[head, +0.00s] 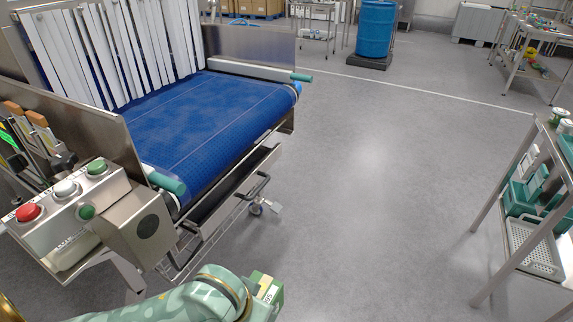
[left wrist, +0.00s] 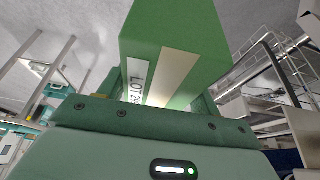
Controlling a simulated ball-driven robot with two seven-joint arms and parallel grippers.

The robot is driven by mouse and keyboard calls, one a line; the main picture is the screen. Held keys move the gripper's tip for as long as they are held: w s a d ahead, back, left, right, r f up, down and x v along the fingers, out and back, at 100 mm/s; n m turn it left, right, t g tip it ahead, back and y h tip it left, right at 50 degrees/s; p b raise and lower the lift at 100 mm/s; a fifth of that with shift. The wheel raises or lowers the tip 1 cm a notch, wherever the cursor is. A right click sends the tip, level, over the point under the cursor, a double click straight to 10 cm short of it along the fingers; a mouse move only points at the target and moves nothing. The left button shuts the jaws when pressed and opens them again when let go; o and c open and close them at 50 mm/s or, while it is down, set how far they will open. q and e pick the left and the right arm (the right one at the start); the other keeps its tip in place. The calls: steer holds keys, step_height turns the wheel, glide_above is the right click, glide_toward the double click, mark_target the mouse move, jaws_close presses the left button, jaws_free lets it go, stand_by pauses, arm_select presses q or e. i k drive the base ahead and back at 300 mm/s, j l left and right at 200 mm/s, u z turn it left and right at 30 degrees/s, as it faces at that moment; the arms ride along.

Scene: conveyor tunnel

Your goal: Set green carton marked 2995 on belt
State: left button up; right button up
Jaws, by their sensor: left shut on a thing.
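The green carton (left wrist: 172,38) fills the upper middle of the left wrist view, with a pale stripe and a white label that starts "LOT"; the rest of the label is partly cut off. My left gripper (left wrist: 160,104) is shut on it. In the head view the carton (head: 268,287) shows small at the bottom centre, at the end of my left arm, with a white label. It is over the floor, in front of and apart from the belt. The blue belt (head: 205,120) is bare where visible and runs back under white strip curtains. My right gripper is not in view.
A control box (head: 70,215) with red, white and green buttons stands at the belt's near left corner. A metal side rail (head: 245,72) edges the belt's far side. A shelf rack (head: 540,215) with teal bins is at right. The floor between is clear.

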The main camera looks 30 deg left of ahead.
mark_target(164, 122)
steer(key=i+l+u, duration=0.1)
steer(key=i+u, duration=0.2)
steer(key=u, duration=0.15)
steer(key=i+l+u, duration=0.2)
steer(key=u, duration=0.25)
steer(key=i+l+u, duration=0.25)
steer(key=u, duration=0.2)
steer(key=i+l+u, duration=0.2)
steer(key=l+u, duration=0.25)
steer(key=i+l+u, duration=0.1)
steer(key=l+u, duration=0.3)
steer(key=j, duration=0.1)
